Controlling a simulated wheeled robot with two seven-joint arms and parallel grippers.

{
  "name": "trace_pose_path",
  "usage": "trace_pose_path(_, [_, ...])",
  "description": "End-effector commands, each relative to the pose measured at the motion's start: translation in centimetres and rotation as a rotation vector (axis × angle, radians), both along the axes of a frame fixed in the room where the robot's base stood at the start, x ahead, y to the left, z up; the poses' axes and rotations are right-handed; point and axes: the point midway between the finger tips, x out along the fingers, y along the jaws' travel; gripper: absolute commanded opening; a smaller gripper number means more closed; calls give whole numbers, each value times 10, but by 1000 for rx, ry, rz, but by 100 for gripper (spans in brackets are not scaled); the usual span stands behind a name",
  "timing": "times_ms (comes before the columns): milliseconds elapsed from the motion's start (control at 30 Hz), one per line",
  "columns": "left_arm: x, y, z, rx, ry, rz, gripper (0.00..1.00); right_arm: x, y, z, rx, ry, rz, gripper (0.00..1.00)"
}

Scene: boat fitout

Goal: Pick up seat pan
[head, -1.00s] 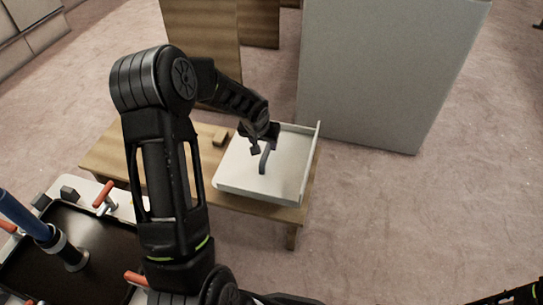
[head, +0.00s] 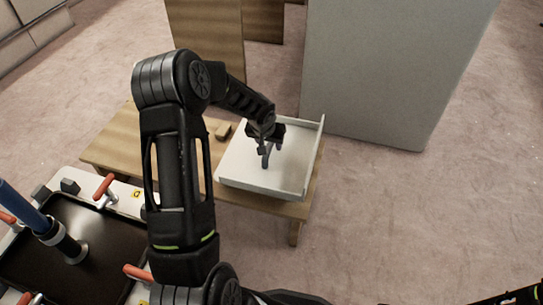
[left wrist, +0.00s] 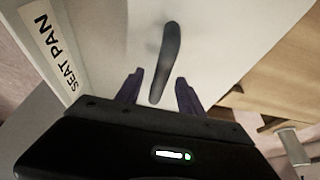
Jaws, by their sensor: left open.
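The seat pan (head: 250,172) is a white, shallow tray-like piece with a raised edge and a dark upright handle (head: 266,160). It lies on a low wooden bench. In the left wrist view the pan (left wrist: 110,40) carries a "SEAT PAN" label (left wrist: 48,42), and the dark handle (left wrist: 166,60) shows between the fingers. My left gripper (head: 265,147) is open at the handle, with its fingers (left wrist: 158,90) on either side of it; whether they touch it cannot be told. My right gripper is not clearly visible; only a dark part of that arm shows at the lower right.
The wooden bench (head: 125,148) bears a small wooden block (head: 224,130) beside the pan. A tall grey panel (head: 390,70) and wooden boards (head: 208,40) stand behind. A black tray (head: 105,240) with red-handled clamps (head: 104,187) is at lower left. The floor at right is clear.

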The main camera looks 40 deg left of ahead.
Motion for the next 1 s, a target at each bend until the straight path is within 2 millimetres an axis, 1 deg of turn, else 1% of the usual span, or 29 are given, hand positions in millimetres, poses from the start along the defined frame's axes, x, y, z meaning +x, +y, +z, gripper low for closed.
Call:
trace_pose_path(33, [2,1,-11,-1,2,1,45,1,0,-7,0,-2,-1,54])
trace_pose_path(167, [7,3,-20,0,0,-1,45,1,0,-10,-1,-4,-1,54])
trace_pose_path(1000, [8,3,-21,0,0,0,45,1,0,-10,-1,-4,-1,54])
